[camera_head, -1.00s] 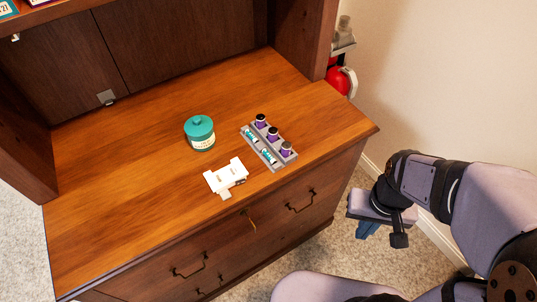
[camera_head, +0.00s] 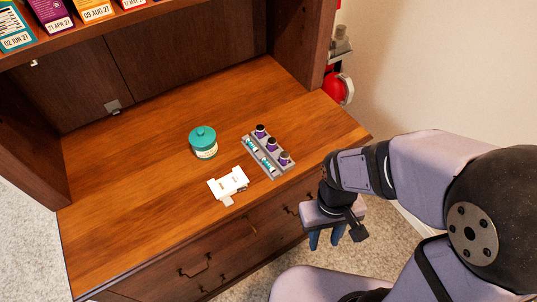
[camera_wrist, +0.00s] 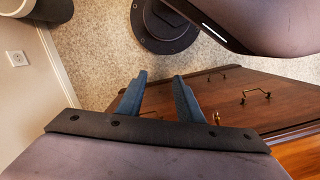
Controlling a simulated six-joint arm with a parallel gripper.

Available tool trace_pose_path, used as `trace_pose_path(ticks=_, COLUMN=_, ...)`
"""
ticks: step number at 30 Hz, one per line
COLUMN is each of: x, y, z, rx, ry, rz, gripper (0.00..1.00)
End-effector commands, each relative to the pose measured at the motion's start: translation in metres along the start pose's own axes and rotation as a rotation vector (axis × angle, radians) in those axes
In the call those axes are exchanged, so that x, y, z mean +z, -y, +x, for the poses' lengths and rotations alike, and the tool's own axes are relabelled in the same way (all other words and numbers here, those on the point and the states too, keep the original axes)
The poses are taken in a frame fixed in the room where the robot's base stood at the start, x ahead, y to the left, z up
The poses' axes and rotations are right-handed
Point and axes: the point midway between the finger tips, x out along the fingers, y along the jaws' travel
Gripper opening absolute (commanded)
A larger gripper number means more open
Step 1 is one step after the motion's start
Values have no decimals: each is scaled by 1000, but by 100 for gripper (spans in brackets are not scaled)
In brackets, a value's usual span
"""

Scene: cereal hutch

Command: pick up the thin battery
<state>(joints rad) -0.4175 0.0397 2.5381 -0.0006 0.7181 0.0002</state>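A grey tray (camera_head: 272,174) stands near the right front of the wooden cabinet top. Along its left side lie small thin teal-and-white cylinders (camera_head: 267,163), which look like thin batteries; they are too small to make out clearly. On its right side stand thicker purple cylinders with dark tops (camera_head: 271,145). My gripper (camera_head: 326,241) is in front of the cabinet, below and to the right of the tray, with nothing held. In the wrist view its two blue fingers (camera_wrist: 160,98) are apart and empty. The tray is out of the wrist view.
A white bracket-like object (camera_head: 229,184) lies left of the tray. A teal lidded jar (camera_head: 203,142) stands behind it. A shelf (camera_head: 110,34) with dated boxes is above at the back. Drawer handles (camera_wrist: 256,95) project from the front. The left of the top (camera_head: 120,205) is clear.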

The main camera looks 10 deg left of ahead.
Motion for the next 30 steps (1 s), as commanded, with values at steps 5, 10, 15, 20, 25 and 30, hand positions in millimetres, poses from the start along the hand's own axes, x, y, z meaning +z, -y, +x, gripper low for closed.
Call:
trace_pose_path(ticks=5, x=-15, y=48, z=-29, rx=61, ry=45, rz=-258, gripper=33)
trace_pose_path(ticks=10, x=-43, y=90, z=-44, rx=143, ry=44, rz=-507, gripper=33)
trace_pose_path(ticks=15, x=-79, y=123, z=-56, rx=230, ry=40, rz=-924, gripper=33)
trace_pose_path(ticks=20, x=-108, y=134, z=-64, rx=291, ry=50, rz=-1249, gripper=33)
trace_pose_path(ticks=25, x=-142, y=139, z=-81, rx=368, ry=77, rz=-1619, gripper=33)
trace_pose_path(ticks=30, x=-171, y=142, z=-106, rx=459, ry=137, rz=-2015, gripper=33)
